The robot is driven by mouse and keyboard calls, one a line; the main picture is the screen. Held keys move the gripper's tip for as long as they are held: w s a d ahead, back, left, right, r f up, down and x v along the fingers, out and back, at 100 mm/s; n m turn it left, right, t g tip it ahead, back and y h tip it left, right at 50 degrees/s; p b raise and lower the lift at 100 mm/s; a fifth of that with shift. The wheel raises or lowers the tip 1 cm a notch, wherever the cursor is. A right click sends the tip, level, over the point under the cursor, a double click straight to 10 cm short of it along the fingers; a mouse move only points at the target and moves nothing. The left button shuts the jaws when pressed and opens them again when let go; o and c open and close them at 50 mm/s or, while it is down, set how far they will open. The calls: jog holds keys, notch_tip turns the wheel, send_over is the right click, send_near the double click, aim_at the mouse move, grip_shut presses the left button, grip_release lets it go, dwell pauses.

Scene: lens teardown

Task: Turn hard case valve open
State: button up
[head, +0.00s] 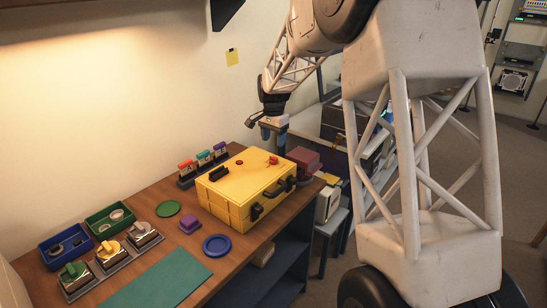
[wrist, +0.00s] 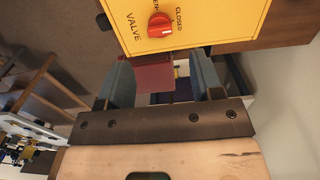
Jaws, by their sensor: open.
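The yellow hard case (head: 235,188) stands closed on the wooden bench. Its red valve knob (head: 273,160) is on the lid near the back right corner. In the wrist view the red knob (wrist: 160,24) is at the top of the picture, beside printed "VALVE" and "CLOSED" labels and a partly cut-off label. A pale mark shows on the knob, but I cannot tell which label it points to. My gripper (head: 273,133) is above and behind the case's back right corner, apart from the knob. In the wrist view its fingers (wrist: 165,83) are wide apart with nothing held.
A dark red box (head: 303,160) stands right of the case; it also shows beyond my fingers (wrist: 155,75). Several coloured-top cards stand behind the case (head: 203,160).

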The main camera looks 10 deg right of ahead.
aim_at(274, 157)
dwell(0.3)
jog(key=shift+f, duration=3.9)
jog(key=shift+c, duration=0.3)
jog(key=c, duration=0.9)
jog(key=shift+o, duration=0.2)
